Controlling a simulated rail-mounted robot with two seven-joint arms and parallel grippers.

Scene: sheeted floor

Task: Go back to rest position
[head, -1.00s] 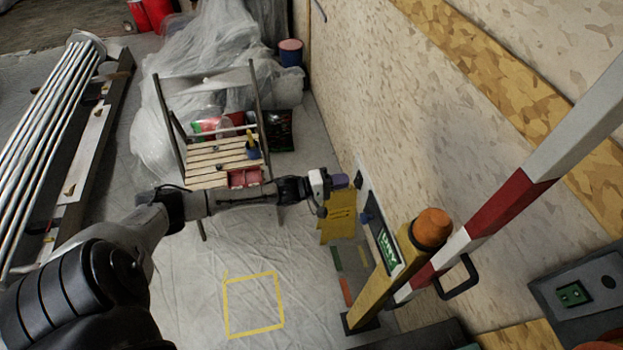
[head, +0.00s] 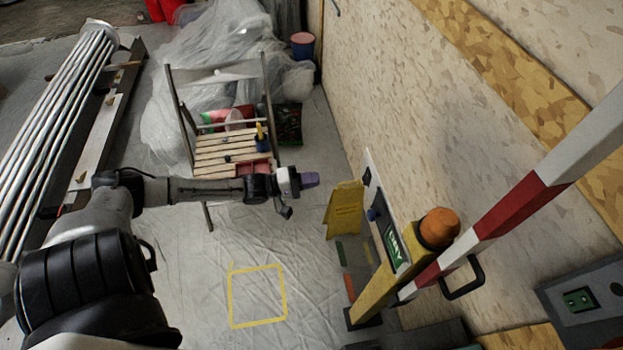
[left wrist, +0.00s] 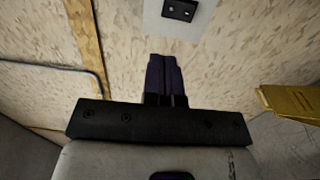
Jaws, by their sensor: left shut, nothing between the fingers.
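My left arm reaches across the head view from the left. My left gripper (head: 309,180) is shut and empty, held in the air over the sheeted floor, between the slatted rack and the yellow folding sign. In the left wrist view its purple fingers (left wrist: 164,75) are closed together and point toward the chipboard wall. They appear to touch nothing. My right gripper is in neither view.
A yellow sign (head: 345,208) stands right of the gripper. A barrier post with an orange lamp (head: 438,228) and a red-white bar (head: 509,206) stand further right. A slatted rack (head: 228,148) is behind the arm. A yellow taped square (head: 258,325) marks clear floor. Metal pipes (head: 55,140) lie left.

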